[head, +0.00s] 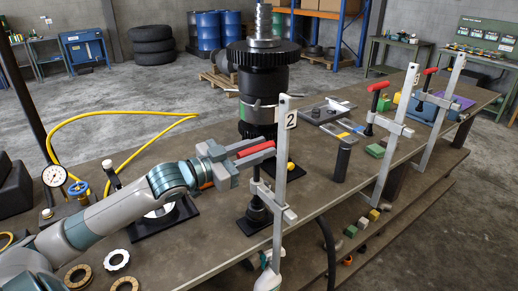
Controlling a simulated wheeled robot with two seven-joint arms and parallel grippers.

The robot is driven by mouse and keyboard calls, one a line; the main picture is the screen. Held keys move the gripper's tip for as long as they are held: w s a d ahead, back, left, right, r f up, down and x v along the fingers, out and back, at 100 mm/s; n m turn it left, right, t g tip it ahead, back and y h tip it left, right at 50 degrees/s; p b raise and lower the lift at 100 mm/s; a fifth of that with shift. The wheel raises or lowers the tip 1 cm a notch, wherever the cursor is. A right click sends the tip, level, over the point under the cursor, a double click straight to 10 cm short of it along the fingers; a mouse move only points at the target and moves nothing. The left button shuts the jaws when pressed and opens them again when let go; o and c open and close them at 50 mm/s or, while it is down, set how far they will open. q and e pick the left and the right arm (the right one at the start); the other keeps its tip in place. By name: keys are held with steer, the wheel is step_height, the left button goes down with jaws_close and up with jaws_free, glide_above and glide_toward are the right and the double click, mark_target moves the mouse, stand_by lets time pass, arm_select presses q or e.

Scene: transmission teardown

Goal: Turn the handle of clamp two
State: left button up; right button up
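Clamp two is an upright steel bar clamp (281,180) with a "2" plate at its top, standing at the table's near edge. Its red handle (257,148) lies nearly level to the left of the bar. My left gripper (258,153) reaches in from the left with its fingers along both sides of the handle and appears shut on it. The fingers hide part of the handle and the spindle top. The clamp's lower spindle and dark foot (257,213) show below. A pale part, apparently my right arm's end (268,279), shows at the bottom edge; its fingers are not clear.
A tall black transmission shaft assembly (265,85) stands just behind the clamp. Two similar red-handled clamps (391,140) (441,110) stand farther right along the table edge. A black post (342,160) is between. A dial gauge (54,176) and yellow hose (110,113) lie left.

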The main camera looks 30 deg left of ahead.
arm_select(q)
jaws_close()
